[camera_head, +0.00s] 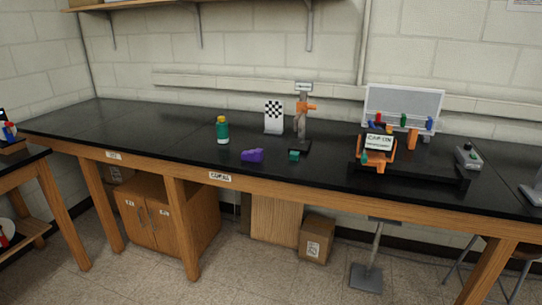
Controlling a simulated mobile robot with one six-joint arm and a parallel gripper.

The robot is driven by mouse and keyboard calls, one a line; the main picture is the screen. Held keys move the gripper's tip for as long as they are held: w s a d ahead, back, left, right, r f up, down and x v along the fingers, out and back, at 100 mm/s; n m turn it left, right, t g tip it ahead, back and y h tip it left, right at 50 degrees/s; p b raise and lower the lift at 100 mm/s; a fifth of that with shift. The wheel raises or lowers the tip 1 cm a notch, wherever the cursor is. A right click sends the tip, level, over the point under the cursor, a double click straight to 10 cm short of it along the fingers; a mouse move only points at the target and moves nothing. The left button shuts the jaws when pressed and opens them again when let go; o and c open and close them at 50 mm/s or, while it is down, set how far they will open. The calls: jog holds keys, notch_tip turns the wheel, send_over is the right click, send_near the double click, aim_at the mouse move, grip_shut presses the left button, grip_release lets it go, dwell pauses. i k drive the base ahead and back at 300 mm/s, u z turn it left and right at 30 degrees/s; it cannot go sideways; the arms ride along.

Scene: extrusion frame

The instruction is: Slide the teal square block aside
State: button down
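The teal square block (294,155) is small and sits on the black bench top (190,150), near the front edge around the middle of the picture. It is close to the dark base of a stand (302,122) with an orange clamp-like part. A purple block (252,155) lies to its left, with a gap between them. My gripper is not in view, so its opening and its place relative to the block cannot be seen.
A teal bottle (222,131) with a yellow cap stands left of the purple block. A checkered board (274,117) stands behind. An orange-and-black fixture (377,149) and a grey device (467,157) stand to the right. The bench's left part is clear.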

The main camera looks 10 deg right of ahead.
aim_at(295, 156)
jog(key=u, duration=0.3)
jog(key=k, duration=0.9)
jog(key=u, duration=0.8)
jog(key=i, duration=2.2)
jog(key=z, duration=0.4)
